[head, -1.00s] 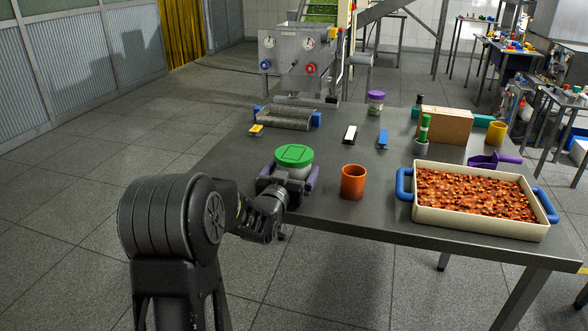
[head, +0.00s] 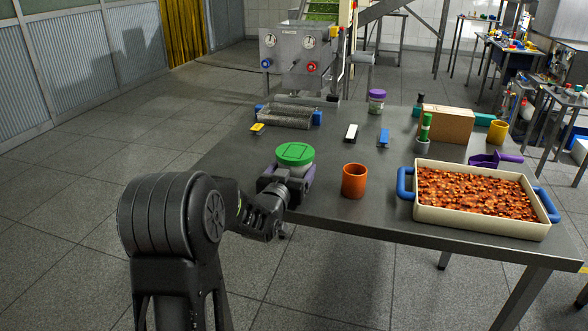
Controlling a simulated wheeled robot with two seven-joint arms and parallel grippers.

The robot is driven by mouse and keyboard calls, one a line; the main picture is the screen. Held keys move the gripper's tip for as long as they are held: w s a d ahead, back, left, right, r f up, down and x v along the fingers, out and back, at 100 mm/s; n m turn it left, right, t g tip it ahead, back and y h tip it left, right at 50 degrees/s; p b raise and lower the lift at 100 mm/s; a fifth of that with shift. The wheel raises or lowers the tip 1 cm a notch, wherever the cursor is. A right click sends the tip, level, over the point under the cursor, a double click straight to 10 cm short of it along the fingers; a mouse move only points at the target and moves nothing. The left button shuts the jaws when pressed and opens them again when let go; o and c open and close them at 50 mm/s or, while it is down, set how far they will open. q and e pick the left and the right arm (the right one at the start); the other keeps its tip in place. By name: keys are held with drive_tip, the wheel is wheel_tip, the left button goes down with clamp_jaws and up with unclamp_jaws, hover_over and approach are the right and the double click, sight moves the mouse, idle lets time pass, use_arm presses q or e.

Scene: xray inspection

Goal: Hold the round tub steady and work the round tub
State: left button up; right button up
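The round tub (head: 295,168) stands near the left front edge of the table, upright, with a green lid (head: 295,154) on top. My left gripper (head: 288,178) reaches it from the front left. Its fingers lie close against both sides of the tub's body, below the lid, and it looks shut on the tub. The lower front of the tub is hidden behind the gripper. My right gripper is not in view.
An orange cup (head: 354,181) stands just right of the tub. A cream tray (head: 480,219) of reddish-brown pieces fills the right front. A metal machine (head: 300,55) with dials stands behind the table. The table's middle is mostly clear.

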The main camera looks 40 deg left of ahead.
sight(293, 154)
use_arm(q)
wheel_tip(293, 154, up, 10)
drive_tip(key=shift+f+p, duration=0.1)
drive_tip(key=shift+p, duration=0.5)
drive_tip(key=o, duration=0.7)
drive_tip(key=c, duration=1.4)
